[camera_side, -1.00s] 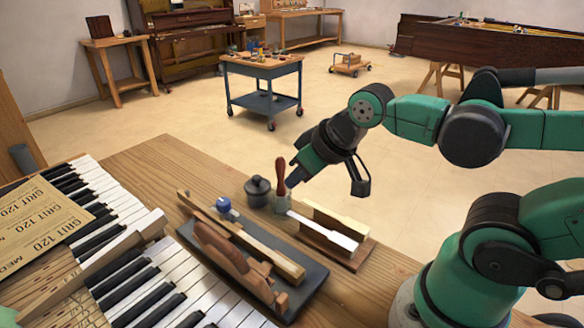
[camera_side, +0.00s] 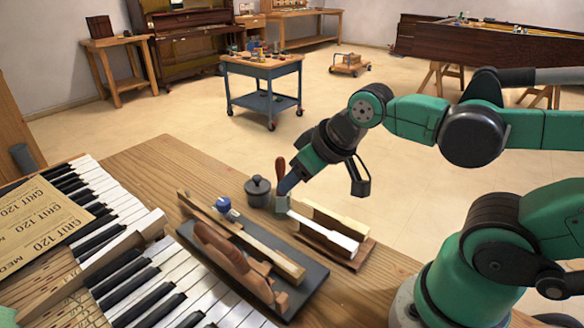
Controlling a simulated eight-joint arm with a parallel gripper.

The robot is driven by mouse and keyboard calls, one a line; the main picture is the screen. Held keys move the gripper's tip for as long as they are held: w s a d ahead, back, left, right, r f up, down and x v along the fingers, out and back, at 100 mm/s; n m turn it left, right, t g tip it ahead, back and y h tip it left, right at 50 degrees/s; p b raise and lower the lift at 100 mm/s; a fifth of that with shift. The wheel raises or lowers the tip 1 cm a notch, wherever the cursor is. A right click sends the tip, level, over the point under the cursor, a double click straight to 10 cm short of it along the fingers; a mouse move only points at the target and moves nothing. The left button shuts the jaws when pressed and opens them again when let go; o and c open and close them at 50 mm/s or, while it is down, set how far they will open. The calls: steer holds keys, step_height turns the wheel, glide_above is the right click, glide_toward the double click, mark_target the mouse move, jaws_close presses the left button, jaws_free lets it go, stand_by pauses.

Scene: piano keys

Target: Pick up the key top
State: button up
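A thin white strip, which looks like the key top (camera_side: 325,232), lies in a small wooden rack (camera_side: 352,264) on the workbench. Its left end sticks out past the rack. My gripper (camera_side: 285,188) is just above and behind that left end, beside a small greenish jar (camera_side: 282,203) with a red-handled tool (camera_side: 281,169) standing in it. From here, the fingers overlap the jar's top edge, and I cannot tell whether they touch it. The gap between the fingers does not show. The strip is apart from the fingers in the picture.
A dark lidded pot (camera_side: 258,191) stands left of the jar. A dark tray (camera_side: 309,279) holds a wooden bar and a brown wooden tool (camera_side: 236,262). Piano keys (camera_side: 150,277) and sandpaper sheets (camera_side: 40,215) lie at left. Bench (camera_side: 160,170) space behind the tray is bare.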

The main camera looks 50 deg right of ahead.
steer(key=s+d+f+g, duration=0.2)
steer(key=s+f+g, duration=0.1)
steer(key=g, duration=0.4)
glide_above(350, 245)
step_height(350, 245, down, 3)
steer(key=shift+f, duration=2.7)
jaws_close()
